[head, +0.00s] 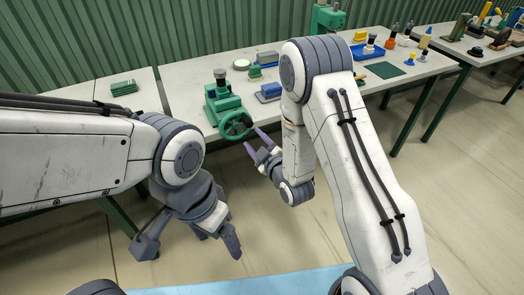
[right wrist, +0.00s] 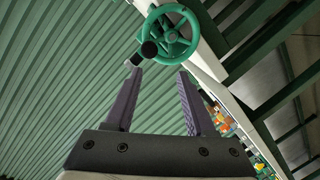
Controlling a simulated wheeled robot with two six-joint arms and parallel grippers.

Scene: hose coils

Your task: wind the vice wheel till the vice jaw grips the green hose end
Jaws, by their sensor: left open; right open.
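The green vice (head: 222,100) stands at the front edge of the table, with a dark knob on top. Its green spoked wheel (head: 236,124) faces outward and also shows in the right wrist view (right wrist: 185,47), with a dark handle (right wrist: 149,49) at its lower left. My right gripper (head: 253,139) is open and empty just below and right of the wheel. In the right wrist view (right wrist: 160,72), its left fingertip is close to the handle; I cannot tell whether they touch. My left gripper (head: 190,243) is open and empty, low in front of the table. I cannot make out the green hose end or jaw gap.
The white table (head: 188,95) holds a blue block (head: 269,91), a small green stack (head: 123,88), a blue tray (head: 366,51) and a dark green mat (head: 385,70). Another table with tools stands at the right. The floor in front is clear.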

